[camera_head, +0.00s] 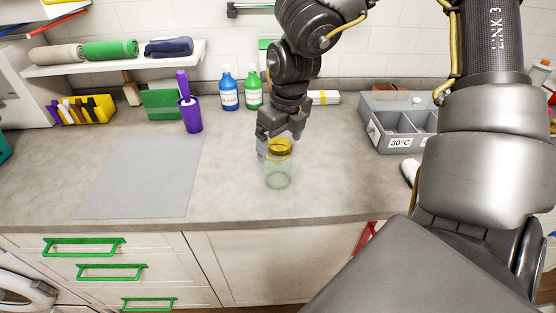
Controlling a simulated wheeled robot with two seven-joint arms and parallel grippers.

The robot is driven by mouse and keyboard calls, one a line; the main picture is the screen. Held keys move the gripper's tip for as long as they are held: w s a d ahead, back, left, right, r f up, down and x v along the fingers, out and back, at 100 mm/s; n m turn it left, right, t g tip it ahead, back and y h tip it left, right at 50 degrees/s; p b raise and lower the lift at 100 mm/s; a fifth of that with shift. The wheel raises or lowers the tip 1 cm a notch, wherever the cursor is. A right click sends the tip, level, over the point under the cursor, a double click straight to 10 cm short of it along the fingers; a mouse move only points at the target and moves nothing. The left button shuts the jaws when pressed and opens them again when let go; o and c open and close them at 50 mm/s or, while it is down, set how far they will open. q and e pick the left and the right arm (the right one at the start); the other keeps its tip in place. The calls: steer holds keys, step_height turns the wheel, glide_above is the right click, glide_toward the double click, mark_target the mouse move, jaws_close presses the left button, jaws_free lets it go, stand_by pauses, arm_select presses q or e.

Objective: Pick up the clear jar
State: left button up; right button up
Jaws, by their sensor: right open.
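The clear jar (279,173) stands upright on the grey counter near its front edge. It is see-through with a yellow rim at the top. My right gripper (277,148) points down at the jar's mouth from behind and above. Its fingers are open around or just behind the rim; I cannot tell whether they touch it. The far side of the rim is partly hidden by the gripper. My left gripper is not in view.
A grey mat (140,178) lies to the left. Behind are a purple brush holder (190,115), a blue bottle (229,92) and a green bottle (253,93). A grey divided box (392,132) stands right. The counter beside the jar is clear.

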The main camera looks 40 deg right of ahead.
mark_target(278, 146)
steer(key=shift+f, duration=0.25)
steer(key=shift+w+d+f+p, duration=0.1)
steer(key=shift+w+f+p, duration=0.2)
steer(key=shift+f, duration=0.45)
steer(key=shift+w+f+p, duration=0.15)
steer(key=shift+f+p, duration=0.1)
steer(key=shift+f, duration=0.5)
steer(key=shift+w+d+f+p, duration=0.1)
steer(key=shift+w+f+p, duration=0.2)
steer(key=shift+f, duration=0.45)
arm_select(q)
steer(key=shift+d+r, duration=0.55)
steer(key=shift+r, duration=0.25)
arm_select(e)
steer(key=shift+a, duration=0.1)
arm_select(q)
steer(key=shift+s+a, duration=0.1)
arm_select(e)
steer(key=shift+c, duration=0.2)
steer(key=shift+c, duration=1.2)
steer(key=c, duration=0.9)
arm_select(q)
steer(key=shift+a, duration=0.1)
arm_select(e)
steer(key=shift+r, duration=0.1)
